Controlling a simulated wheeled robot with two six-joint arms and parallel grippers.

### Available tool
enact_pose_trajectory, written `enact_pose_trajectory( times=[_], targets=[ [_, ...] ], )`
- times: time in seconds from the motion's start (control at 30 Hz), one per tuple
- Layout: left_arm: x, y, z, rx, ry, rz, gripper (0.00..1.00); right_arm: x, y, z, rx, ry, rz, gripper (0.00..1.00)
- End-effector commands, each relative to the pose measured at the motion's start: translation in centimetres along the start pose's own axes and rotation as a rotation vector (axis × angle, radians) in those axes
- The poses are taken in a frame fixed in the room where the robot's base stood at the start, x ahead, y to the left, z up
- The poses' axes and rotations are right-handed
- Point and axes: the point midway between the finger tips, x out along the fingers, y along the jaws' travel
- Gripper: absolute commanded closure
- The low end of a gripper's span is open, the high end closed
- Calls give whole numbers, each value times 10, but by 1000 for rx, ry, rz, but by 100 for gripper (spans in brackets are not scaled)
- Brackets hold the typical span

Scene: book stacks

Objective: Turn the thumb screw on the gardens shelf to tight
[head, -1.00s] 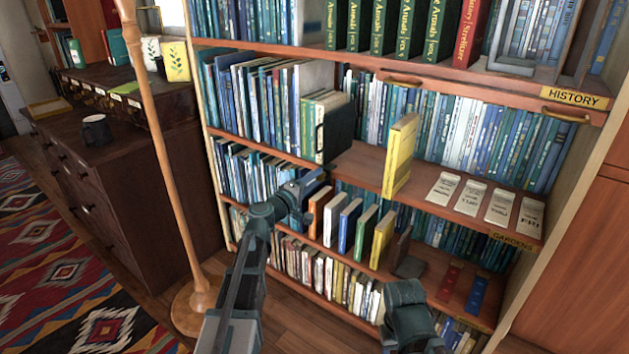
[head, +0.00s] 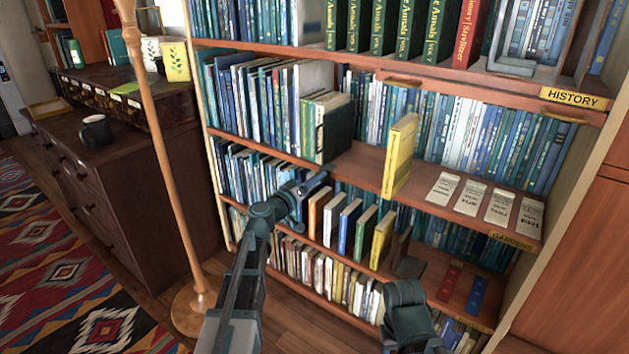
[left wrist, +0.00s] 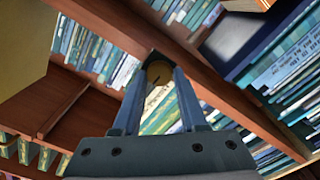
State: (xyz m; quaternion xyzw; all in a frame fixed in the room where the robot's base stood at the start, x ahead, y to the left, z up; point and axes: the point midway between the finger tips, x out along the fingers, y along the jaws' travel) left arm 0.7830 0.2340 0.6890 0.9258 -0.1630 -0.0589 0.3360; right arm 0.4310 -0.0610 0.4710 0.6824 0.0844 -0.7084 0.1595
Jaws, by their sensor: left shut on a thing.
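The thumb screw (left wrist: 160,73) shows in the left wrist view as a round brass-coloured head with a dark mark on it. It is at the front edge of a wooden shelf board. My left gripper (left wrist: 157,80) is shut on it, with one finger on each side. In the head view my left gripper (head: 320,181) is at the left part of the gardens shelf (head: 362,167), below a dark bookend (head: 337,134). The screw is too small or hidden to make out there. The gardens label (head: 512,240) is at the shelf's right end. My right gripper's fingers do not show.
A yellow book (head: 399,158) stands alone on the gardens shelf, with several pale cards (head: 470,197) to its right. Books stand on the shelf below, close under my left gripper. A wooden pole (head: 160,140) rises left of my left arm.

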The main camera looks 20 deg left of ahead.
Motion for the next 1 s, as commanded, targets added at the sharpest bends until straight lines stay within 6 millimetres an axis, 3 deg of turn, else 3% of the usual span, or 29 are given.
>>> enact_pose_trajectory(
  times=[0.57, 0.6, 0.73, 1.0],
  targets=[
    [-1, 0, 1, 36, -1, -2, 100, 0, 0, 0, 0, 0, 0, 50],
    [-1, 0, 1, 36, -1, -2, 56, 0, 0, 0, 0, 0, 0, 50],
    [-1, 0, 1, 35, -1, -1, 33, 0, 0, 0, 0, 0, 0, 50],
    [0, 0, 0, 33, 0, -1, 30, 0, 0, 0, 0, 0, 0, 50]
  ],
)
